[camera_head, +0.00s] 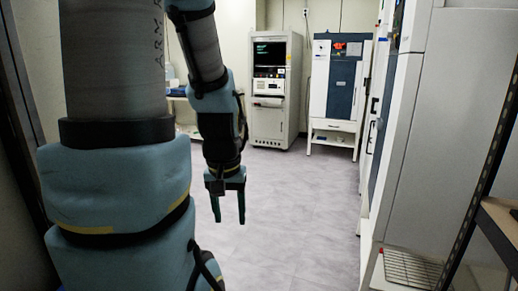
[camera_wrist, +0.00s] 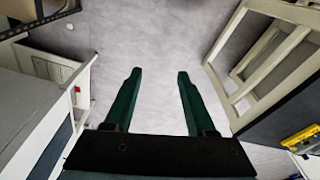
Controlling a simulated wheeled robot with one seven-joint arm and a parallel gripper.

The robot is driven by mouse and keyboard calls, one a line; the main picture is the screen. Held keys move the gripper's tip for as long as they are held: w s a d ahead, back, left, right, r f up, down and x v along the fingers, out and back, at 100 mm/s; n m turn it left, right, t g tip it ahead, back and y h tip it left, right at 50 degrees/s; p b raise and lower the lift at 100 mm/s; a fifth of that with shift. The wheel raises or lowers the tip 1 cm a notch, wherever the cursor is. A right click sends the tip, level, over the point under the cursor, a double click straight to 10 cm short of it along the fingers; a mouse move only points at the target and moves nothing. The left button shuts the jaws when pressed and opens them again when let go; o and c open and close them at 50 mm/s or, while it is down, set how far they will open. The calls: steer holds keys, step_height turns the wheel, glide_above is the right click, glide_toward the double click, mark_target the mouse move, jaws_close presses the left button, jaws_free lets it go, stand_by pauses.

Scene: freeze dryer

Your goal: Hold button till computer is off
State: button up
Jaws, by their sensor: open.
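A tall pale cabinet (camera_head: 272,92) with a dark screen (camera_head: 270,53) showing green text stands at the back of the room in the head view; it looks like the computer. Its button is too small to make out. My gripper (camera_head: 229,220) hangs fingers down in the middle of the head view, apart from the cabinet. In the wrist view my gripper (camera_wrist: 158,80) has its two green fingers spread, with only floor between them.
A white and dark blue machine (camera_head: 337,88) with a red display stands right of the cabinet. Large pale machines (camera_head: 435,130) line the right side. A metal shelf (camera_head: 495,225) is at the near right. The floor (camera_head: 300,205) in the middle is clear.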

jaws_close()
stand_by(1.1)
